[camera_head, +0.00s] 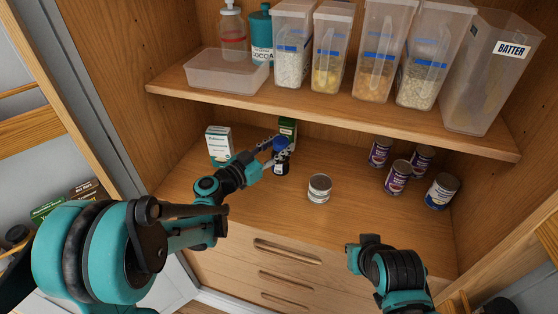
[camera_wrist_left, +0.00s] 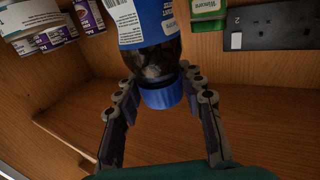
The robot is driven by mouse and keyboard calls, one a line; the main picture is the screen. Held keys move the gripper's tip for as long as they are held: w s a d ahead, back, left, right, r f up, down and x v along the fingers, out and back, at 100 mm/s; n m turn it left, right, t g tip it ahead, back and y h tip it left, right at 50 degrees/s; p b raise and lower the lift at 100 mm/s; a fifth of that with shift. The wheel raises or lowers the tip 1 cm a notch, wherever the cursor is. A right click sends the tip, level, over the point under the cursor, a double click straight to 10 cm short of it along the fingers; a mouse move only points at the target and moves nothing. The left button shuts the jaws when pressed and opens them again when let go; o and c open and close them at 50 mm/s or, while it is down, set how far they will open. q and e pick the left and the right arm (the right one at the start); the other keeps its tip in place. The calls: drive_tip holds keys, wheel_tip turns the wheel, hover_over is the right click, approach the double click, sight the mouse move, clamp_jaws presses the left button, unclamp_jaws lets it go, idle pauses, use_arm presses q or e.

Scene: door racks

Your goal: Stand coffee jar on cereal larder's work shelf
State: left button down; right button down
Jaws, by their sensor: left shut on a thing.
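The coffee jar (camera_head: 281,167) is dark with a blue lid and a blue label, upright at the work shelf (camera_head: 235,206) of the larder. My left gripper (camera_head: 268,157) is shut on it near the lid. In the left wrist view the jar (camera_wrist_left: 158,62) appears lid-down between the two fingers (camera_wrist_left: 160,95). I cannot tell whether its base touches the shelf. My right gripper (camera_head: 362,243) is low in front of the drawers, away from the jar; its fingers are not clear.
The upper shelf (camera_head: 330,121) overhangs and holds clear containers. Bare wood lies in front.

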use_arm(q)
wheel_tip(320, 180, down, 4)
drive_tip(key=shift+w+f+b, duration=0.1)
drive_tip(key=shift+f+b, duration=0.05)
drive_tip(key=shift+b, duration=0.95)
drive_tip(key=c, duration=1)
unclamp_jaws()
drive_tip(key=shift+o, duration=0.2)
